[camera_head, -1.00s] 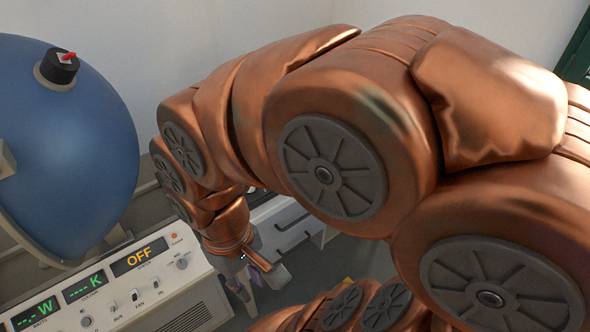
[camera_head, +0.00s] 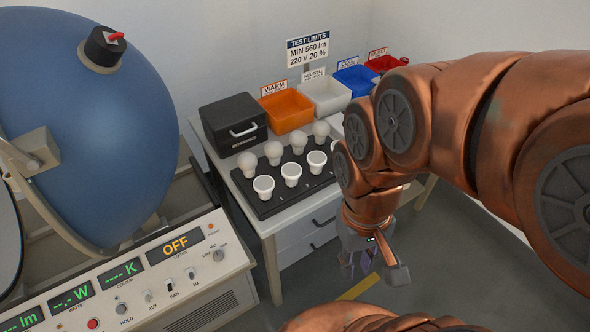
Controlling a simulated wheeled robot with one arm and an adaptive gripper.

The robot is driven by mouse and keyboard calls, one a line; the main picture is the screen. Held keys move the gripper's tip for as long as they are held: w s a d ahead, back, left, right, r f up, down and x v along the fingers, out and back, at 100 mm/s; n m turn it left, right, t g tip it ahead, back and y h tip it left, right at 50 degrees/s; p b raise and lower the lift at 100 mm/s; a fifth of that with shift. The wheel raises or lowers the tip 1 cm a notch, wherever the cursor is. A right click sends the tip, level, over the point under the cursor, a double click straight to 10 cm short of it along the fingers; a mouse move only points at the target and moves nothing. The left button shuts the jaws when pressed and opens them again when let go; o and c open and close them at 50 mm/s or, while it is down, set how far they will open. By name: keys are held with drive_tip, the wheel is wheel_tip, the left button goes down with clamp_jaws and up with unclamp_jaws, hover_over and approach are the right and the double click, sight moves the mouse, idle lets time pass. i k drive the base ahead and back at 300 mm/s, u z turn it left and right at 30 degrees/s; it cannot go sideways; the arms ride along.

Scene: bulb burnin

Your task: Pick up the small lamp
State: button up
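Several white lamps stand upright on a black tray (camera_head: 270,207) on the bench. The back row has rounded bulbs, such as the lamp at its left end (camera_head: 247,165). The front row has wider, flat-faced lamps, such as the one at its left end (camera_head: 263,188). I cannot tell which one is the small lamp. Part of the tray's right end is hidden by my arm. My gripper (camera_head: 374,270) hangs to the right of the bench front, apart from the lamps. Its fingers look spread, with nothing seen between them.
A black case (camera_head: 233,122) stands behind the tray at left. Orange (camera_head: 287,110), white (camera_head: 326,96), blue (camera_head: 356,80) and red (camera_head: 385,64) bins line the wall. A blue sphere (camera_head: 85,130) and control panel (camera_head: 150,280), reading OFF, fill the left. Floor right of the bench is clear.

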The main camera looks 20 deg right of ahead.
sight(291, 171)
drive_tip(key=u, duration=2.65)
drive_tip(key=k, duration=0.55)
drive_tip(key=z, duration=0.85)
